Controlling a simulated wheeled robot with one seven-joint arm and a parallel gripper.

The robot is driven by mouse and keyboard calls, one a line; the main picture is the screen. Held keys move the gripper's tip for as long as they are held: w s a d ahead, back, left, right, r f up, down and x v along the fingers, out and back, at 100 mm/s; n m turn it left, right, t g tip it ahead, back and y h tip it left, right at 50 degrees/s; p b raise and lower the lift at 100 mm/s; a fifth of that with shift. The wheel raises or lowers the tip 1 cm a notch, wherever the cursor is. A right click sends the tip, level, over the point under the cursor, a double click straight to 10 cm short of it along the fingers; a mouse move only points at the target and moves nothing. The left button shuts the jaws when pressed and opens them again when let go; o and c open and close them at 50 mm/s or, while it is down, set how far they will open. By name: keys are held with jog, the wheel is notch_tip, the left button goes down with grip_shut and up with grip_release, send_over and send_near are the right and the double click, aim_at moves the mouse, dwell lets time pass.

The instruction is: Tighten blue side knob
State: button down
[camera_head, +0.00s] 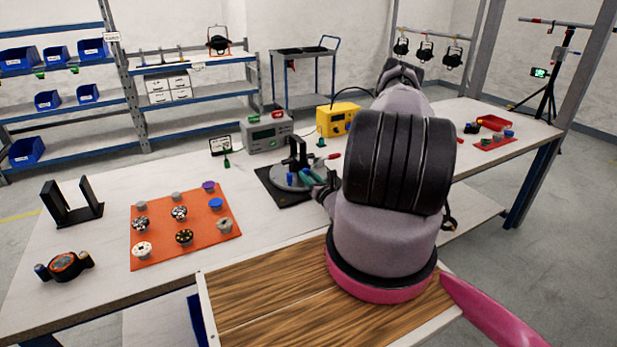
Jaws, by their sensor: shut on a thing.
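A dark fixture with an upright black bracket (298,150) stands on a round grey plate (279,183) on a black base at the middle of the workbench. A small blue knob (290,179) shows low at the front of this bracket. My gripper (310,178) reaches in from the right, its teal fingertips right beside the knob. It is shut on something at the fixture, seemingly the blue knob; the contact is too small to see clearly. My large arm link hides part of the bench to the right.
An orange mat (138,226) with several knobs lies to the left. A black stand (73,212) and a round black-and-orange device (66,266) are further left. A grey power unit (268,134) and a yellow box (338,119) stand behind the fixture.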

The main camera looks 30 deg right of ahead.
jog(key=shift+m, duration=1)
jog(key=c, duration=0.8)
grip_release()
